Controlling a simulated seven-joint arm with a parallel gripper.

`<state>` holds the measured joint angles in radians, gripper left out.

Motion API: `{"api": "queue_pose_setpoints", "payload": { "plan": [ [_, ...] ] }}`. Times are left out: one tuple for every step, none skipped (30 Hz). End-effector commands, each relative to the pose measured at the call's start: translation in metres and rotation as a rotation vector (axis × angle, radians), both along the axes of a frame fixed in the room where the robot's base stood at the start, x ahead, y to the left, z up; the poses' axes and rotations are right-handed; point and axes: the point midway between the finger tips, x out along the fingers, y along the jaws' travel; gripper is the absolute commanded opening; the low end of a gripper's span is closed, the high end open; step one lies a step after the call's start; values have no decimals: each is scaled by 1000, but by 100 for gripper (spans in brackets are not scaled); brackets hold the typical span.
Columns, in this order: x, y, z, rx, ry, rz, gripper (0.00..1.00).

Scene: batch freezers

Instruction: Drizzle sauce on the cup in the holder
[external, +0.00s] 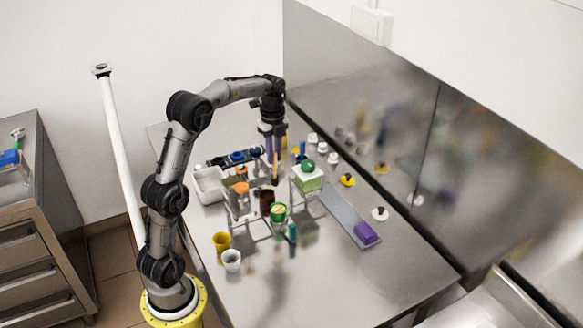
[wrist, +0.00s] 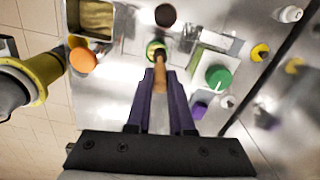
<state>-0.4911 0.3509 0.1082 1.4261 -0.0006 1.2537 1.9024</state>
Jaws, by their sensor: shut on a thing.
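My gripper (wrist: 160,88) has purple fingers shut on a wooden-handled tool (wrist: 160,76). Its dark end points away from my wrist, and in the external view the tool (external: 276,168) hangs down above the table. A green-rimmed cup (external: 278,211) sits in a metal holder on the table. In the wrist view the cup (wrist: 154,46) shows just past the dark tip, which overlaps it; I cannot tell the height between them. A dark brown cup (external: 267,199) stands beside it and also shows in the wrist view (wrist: 165,15). No sauce stream is visible.
An orange-topped container (external: 241,188) and a white tray (external: 208,184) are to the left. Yellow and white cups (external: 232,260) stand in front.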

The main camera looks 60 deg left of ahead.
Motion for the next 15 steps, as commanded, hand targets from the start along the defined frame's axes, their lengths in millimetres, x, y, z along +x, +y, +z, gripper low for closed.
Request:
{"api": "queue_pose_setpoints", "payload": {
  "plan": [
    [-1, -10, 6, 0, 0, -4, 0],
    [-1, -15, 9, 0, 0, -3, 0],
    [-2, -20, 11, 0, 1, -2, 0],
    [-2, -22, 12, 0, 1, -2, 0],
    [-2, -24, 13, 0, 2, -1, 0],
    [-3, -25, 13, 0, 3, 0, 0],
    [-3, -26, 12, -1, 4, 0, 0],
    [-3, -26, 10, -2, 4, 1, 0],
    [-3, -26, 8, -2, 5, 1, 0],
    [-3, -26, 6, -2, 5, 1, 0],
    [-3, -26, 4, -2, 5, 1, 0],
    [-3, -25, 0, -2, 5, 1, 0],
    [-3, -26, -2, -2, 6, 1, 0],
    [-3, -25, -5, -2, 6, 1, 0],
    [-3, -25, -9, -2, 6, 1, 0]
  ]
}}
